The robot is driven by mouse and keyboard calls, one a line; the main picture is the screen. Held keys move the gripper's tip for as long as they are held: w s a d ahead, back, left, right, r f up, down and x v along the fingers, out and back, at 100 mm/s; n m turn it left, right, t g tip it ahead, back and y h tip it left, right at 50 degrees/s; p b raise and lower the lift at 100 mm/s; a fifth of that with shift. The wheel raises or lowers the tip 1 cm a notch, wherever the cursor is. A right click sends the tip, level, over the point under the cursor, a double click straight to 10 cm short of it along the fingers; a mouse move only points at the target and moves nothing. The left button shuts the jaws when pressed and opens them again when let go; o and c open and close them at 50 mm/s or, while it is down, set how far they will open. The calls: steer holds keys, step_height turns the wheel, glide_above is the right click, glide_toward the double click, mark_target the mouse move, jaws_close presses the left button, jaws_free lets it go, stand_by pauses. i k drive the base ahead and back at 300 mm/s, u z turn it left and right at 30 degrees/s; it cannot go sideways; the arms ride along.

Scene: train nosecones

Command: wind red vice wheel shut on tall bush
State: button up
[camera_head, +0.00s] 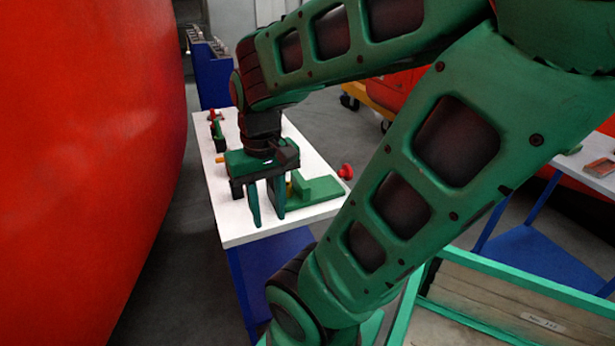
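The green vice (318,190) sits on the white-topped bench, with its red wheel (346,172) at its right end. A small brass-coloured piece, perhaps the tall bush (289,189), shows at the vice's left side, largely hidden behind a finger of my gripper. I cannot tell whether the jaws touch it. My gripper (267,220) points down in front of and left of the vice. Its two fingers are apart, and I see nothing held between them. It appears clear of the red wheel.
The white bench top (242,229) has bare room at its near left corner. Small red and green fittings (217,128) stand at its far left. A large red nosecone (80,150) fills the left side. A green-framed crate (500,285) lies at lower right.

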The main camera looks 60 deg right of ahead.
mark_target(346, 172)
steer(key=u, duration=1.05)
steer(key=k, duration=2.7)
steer(key=z, duration=1.3)
steer(key=i, duration=1)
steer(key=u, duration=0.05)
